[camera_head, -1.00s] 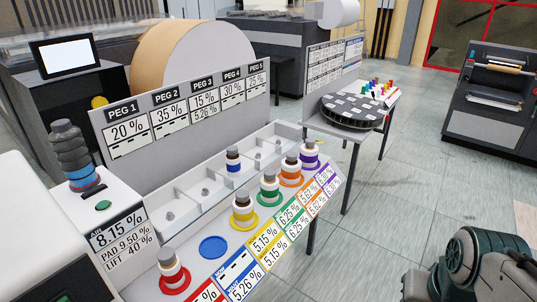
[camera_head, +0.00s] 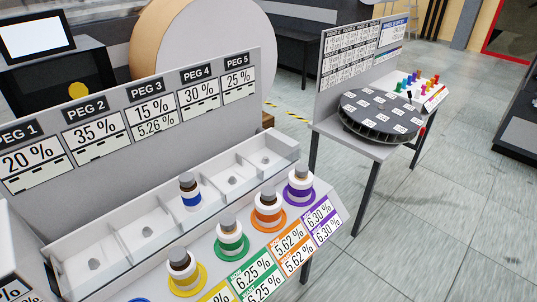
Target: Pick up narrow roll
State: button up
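No thing is plainly a narrow roll. A large roll (camera_head: 225,55) with a tan edge and pale face stands behind the peg panel. A small blue-banded piece with a grey top (camera_head: 190,192) stands in the PEG 3 compartment of the white tray (camera_head: 62,262). Similar pieces stand on coloured rings on the sloped front: yellow (camera_head: 180,266), green (camera_head: 230,238), orange (camera_head: 267,210) and purple (camera_head: 299,185). My gripper is not in view.
The peg panel (camera_head: 125,95) rises behind the tray. To the right, a table (camera_head: 372,150) bears a dark round turntable (camera_head: 385,118) and several small coloured pegs (camera_head: 415,80). A black screen unit (camera_head: 38,40) stands at back left. Open tiled floor (camera_head: 445,220) lies to the right.

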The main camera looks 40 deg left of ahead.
aim_at(189, 189)
jog(key=u, duration=0.4)
jog(key=i, duration=0.95)
jog(key=u, duration=1.75)
jog(key=i, duration=1)
jog(key=u, duration=0.2)
